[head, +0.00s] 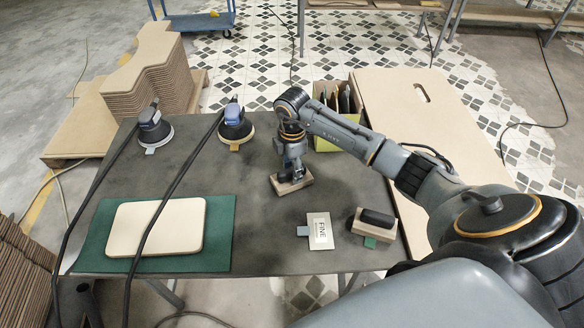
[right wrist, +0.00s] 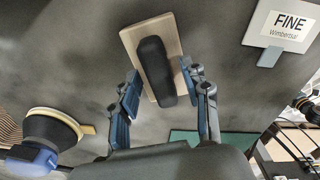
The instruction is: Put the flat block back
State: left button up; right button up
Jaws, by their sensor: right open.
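A flat wooden block (head: 292,185) with a black grip (right wrist: 155,70) lies on the dark table right below my right gripper (head: 291,168). In the right wrist view the gripper (right wrist: 160,84) is open, with one blue fingertip on each side of the block (right wrist: 134,45). The fingers look close to its sides; whether they touch I cannot tell. A second similar block (head: 359,226) with a black grip lies at the table's right front, by a green tab. My left gripper is not in view.
Two sanders (head: 154,128) (head: 234,125) with hoses stand at the table's back left. A cream board (head: 158,226) lies on a green mat (head: 220,243). A "FINE" card (head: 320,231) lies at front right. A bin (head: 326,143) stands behind my right arm.

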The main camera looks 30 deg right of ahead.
aim_at(292, 169)
jog(key=shift+w+r+b, duration=0.1)
jog(key=shift+r+b, duration=0.2)
jog(key=shift+r, duration=0.15)
notch_tip(292, 169, up, 11)
jog(key=b, duration=0.3)
jog(key=shift+r, duration=0.15)
